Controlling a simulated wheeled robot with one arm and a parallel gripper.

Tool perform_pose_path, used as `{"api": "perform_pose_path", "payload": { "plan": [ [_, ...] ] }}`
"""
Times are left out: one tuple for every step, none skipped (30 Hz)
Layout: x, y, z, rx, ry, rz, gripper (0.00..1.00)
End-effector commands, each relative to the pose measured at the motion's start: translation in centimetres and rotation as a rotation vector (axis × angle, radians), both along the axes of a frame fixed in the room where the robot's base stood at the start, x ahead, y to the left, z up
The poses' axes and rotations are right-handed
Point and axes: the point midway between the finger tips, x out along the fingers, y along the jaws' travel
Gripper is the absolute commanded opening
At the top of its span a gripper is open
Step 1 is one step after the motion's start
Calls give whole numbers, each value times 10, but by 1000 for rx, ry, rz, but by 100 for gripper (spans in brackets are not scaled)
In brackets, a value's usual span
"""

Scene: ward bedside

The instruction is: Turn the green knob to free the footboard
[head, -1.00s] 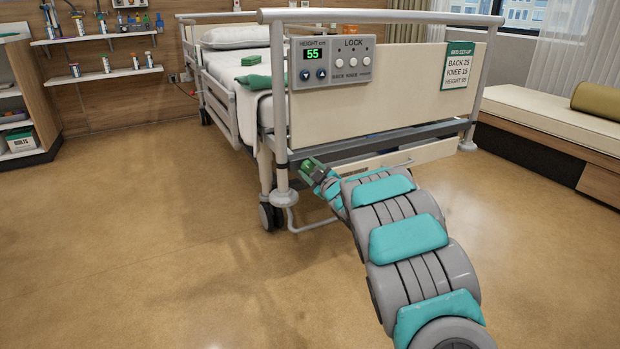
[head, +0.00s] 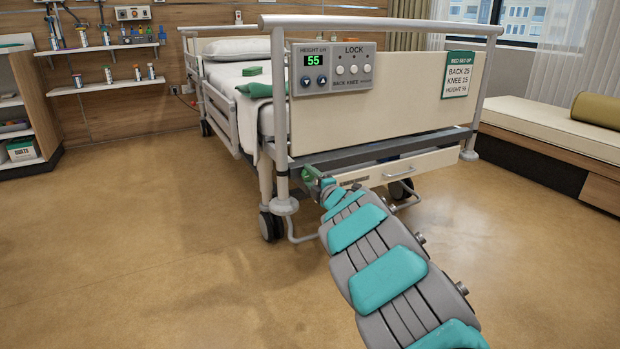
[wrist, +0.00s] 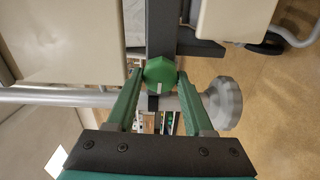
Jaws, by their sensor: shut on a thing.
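The green knob (wrist: 159,73) shows in the wrist view, with a short white mark on its face. It sits on the dark bar (wrist: 160,25) at the foot of the bed. My gripper (wrist: 159,82) has its two green fingers on either side of the knob, shut on it. In the head view my gripper (head: 316,182) is at the lower left of the footboard (head: 380,102), beside the left post, and the knob is mostly hidden there. The footboard stands upright in its frame.
A control panel (head: 332,68) showing 55 hangs on the footboard, and a bed set-up sign (head: 458,75) hangs at its right. A bench (head: 545,125) stands at the right, shelves (head: 22,110) at the left. The floor (head: 150,250) in front is clear.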

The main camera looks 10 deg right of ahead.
Motion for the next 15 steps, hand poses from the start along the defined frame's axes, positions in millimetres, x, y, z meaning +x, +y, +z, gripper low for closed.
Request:
{"api": "perform_pose_path", "payload": {
  "plan": [
    [0, 1, -2, -16, -2, 3, 0],
    [0, 1, -2, -23, -4, 3, 0],
    [0, 1, -2, -32, -8, 2, 0],
    [0, 1, -2, -38, -10, 2, 0],
    [0, 1, -2, -42, -12, 2, 0],
    [0, 1, -2, -48, -14, 2, 0],
    [0, 1, -2, -51, -15, 2, 0],
    [0, 1, -2, -53, -15, 3, 0],
    [0, 1, -2, -55, -16, 3, 0],
    [0, 1, -2, -57, -16, 3, 0],
    [0, 1, -2, -57, -16, 3, 0],
    [0, 1, -2, -58, -17, 3, 0],
    [0, 2, -2, -58, -17, 3, 0],
    [0, 2, -2, -58, -17, 3, 0],
    [0, 2, -2, -58, -16, 3, 0]
  ]
}}
